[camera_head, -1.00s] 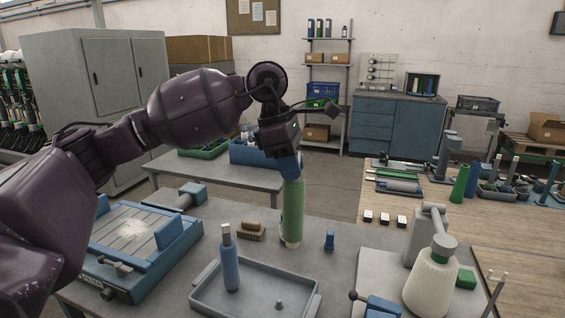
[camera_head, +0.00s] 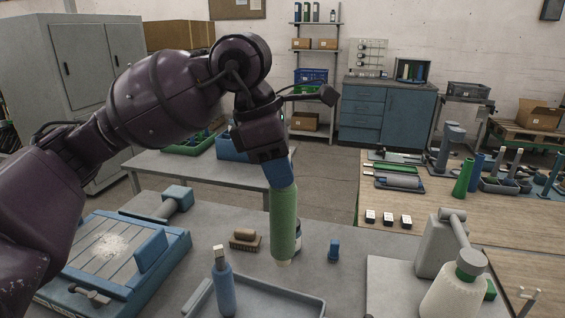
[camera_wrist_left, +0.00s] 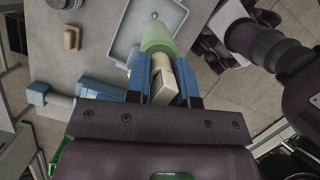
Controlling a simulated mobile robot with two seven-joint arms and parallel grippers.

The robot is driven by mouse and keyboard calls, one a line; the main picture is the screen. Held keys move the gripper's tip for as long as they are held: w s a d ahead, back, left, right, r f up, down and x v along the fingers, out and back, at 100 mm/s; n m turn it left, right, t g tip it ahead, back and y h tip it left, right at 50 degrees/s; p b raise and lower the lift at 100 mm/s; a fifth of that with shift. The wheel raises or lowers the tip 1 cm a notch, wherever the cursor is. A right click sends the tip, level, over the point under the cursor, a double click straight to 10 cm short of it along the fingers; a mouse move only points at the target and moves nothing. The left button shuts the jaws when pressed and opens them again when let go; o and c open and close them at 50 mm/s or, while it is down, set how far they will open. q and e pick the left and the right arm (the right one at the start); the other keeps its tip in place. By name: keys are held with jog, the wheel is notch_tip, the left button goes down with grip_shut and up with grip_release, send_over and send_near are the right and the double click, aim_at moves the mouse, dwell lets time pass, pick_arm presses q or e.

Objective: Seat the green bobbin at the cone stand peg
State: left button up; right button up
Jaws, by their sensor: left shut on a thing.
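The green bobbin (camera_head: 284,222) hangs from my left gripper (camera_head: 280,172), which is shut on its upper end. Its pale lower end shows in front of the tray's back edge; I cannot tell its exact height. In the left wrist view the bobbin (camera_wrist_left: 158,38) points toward the grey tray (camera_wrist_left: 122,42), its pale end (camera_wrist_left: 163,78) between the fingers (camera_wrist_left: 163,95). My right gripper is not in view.
A blue bottle-like piece (camera_head: 224,290) stands upright at the tray's left. A brown brush (camera_head: 245,240) and a small blue piece (camera_head: 334,250) lie behind the tray.

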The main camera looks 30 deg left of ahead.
pick_arm(q)
jog(key=shift+s+d+r, duration=0.2)
jog(key=shift+r, duration=0.35)
jog(key=shift+r+p, duration=0.35)
jog(key=shift+p, duration=0.1)
notch_tip(320, 180, up, 5)
jog(key=p, duration=0.3)
notch_tip(320, 180, up, 5)
jog(key=p, duration=0.3)
jog(key=shift+p, duration=0.4)
jog(key=shift+r, duration=0.15)
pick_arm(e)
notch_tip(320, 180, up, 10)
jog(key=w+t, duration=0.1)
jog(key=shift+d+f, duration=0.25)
pick_arm(q)
jog(key=shift+w, duration=0.1)
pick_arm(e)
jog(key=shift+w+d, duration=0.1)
